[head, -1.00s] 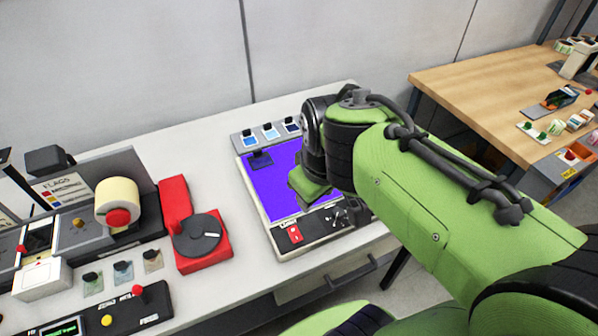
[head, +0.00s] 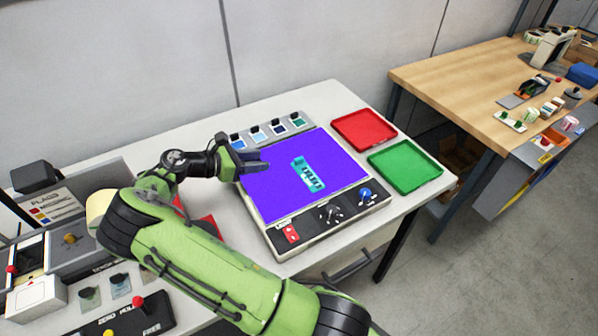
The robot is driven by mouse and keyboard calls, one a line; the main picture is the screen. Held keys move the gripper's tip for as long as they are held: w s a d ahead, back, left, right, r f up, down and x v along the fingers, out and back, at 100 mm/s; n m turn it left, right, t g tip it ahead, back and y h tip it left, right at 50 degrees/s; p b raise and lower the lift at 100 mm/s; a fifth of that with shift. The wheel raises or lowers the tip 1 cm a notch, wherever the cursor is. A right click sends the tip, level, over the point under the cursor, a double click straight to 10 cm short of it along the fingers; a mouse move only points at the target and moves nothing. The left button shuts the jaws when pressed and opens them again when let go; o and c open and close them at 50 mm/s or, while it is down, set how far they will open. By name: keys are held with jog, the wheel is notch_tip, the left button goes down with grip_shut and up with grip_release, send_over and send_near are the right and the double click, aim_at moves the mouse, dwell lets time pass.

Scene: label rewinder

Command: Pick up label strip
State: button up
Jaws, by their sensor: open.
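The label strip (head: 308,174) is a short teal piece with darker marks along it. It lies on the lit purple panel (head: 290,199), right of the panel's middle. My gripper (head: 262,160) is open and empty over the upper left part of the panel, to the left of the strip and apart from it. The fingers are small and partly dark in this view. My green arm covers part of the machine at left.
A red tray (head: 364,129) and a green tray (head: 405,166) lie right of the panel. Several small swatches with dark knobs (head: 279,130) line its back edge. Knobs and a red switch (head: 291,233) are along its front. A wooden table (head: 480,85) stands at the right.

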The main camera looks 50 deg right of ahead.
aim_at(297, 159)
jog(key=b+x, duration=0.1)
jog(key=x, duration=1.2)
jog(key=shift+s+f, duration=0.1)
jog(key=shift+f, duration=0.1)
jog(key=shift+a, duration=0.15)
jog(key=shift+c, duration=0.2)
grip_shut()
